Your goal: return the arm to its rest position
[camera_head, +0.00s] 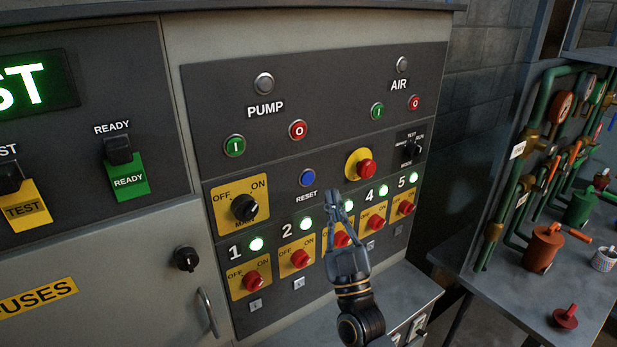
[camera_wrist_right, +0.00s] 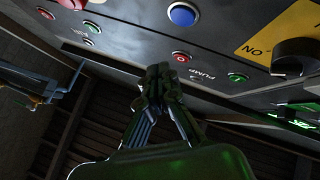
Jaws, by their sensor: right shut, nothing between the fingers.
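My right gripper (camera_head: 336,205) is in front of the grey control panel (camera_head: 330,80) in the head view, over the row of numbered switches. Its fingers are together with nothing between them, and they cover part of the third switch (camera_head: 342,239). In the right wrist view the shut fingers (camera_wrist_right: 160,84) point up toward the panel, below the blue reset button (camera_wrist_right: 183,14) and the red pump button (camera_wrist_right: 181,57). Whether the fingertips touch the panel cannot be told. My left gripper is in neither view.
A lower ledge with controls (camera_head: 415,325) juts out below the panel. A metal door handle (camera_head: 207,312) sticks out at lower left. At right, a table (camera_head: 500,290) holds an orange canister (camera_head: 542,249), a red part (camera_head: 565,317) and green pipework (camera_head: 512,185).

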